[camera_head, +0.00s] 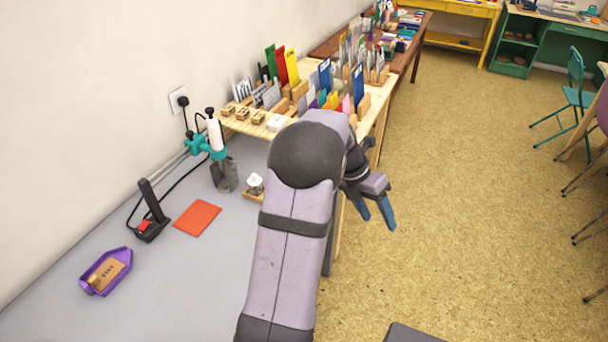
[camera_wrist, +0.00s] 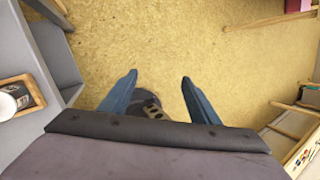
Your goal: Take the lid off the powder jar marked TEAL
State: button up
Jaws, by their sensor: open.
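A small white jar-like thing (camera_head: 255,182) with a rounded top stands in a wooden tray (camera_head: 247,196) on the grey worktop, left of my arm. A pale round container (camera_wrist: 14,98) in a wooden tray (camera_wrist: 34,86) shows at the left edge of the wrist view, partly cut off. No TEAL marking can be read in either view. My gripper (camera_head: 379,222) is open and empty, with blue fingers pointing down over the floor to the right of the worktop. In the wrist view, nothing is between the fingers of my gripper (camera_wrist: 159,77).
A white tool in a teal clamp (camera_head: 207,146), a black upright tool (camera_head: 153,208), an orange-red sheet (camera_head: 198,217) and a purple tray (camera_head: 92,274) are on the worktop. A wooden table (camera_head: 378,108) with several colourful cards stands behind.

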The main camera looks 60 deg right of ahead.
jog(key=w+r+t+h+p, duration=0.1)
jog(key=w+r+t+p, duration=0.15)
jog(key=w, duration=0.95)
jog(key=w+r+t+p, duration=0.15)
jog(key=w+p, duration=0.25)
jog(key=w, duration=0.7)
jog(key=shift+m+h, duration=0.3)
jog(key=shift+m, duration=0.1)
jog(key=shift+d+p+x, duration=0.2)
jog(key=shift+p+x, duration=0.35)
jog(key=shift+x, duration=1.25)
jog(key=shift+d+p+x, duration=0.15)
jog(key=shift+p+x, duration=0.4)
jog(key=shift+x, duration=1.25)
jog(key=shift+s+r, duration=0.1)
jog(key=shift+s, duration=0.05)
jog(key=c, duration=1.2)
jog(key=shift+o, duration=0.2)
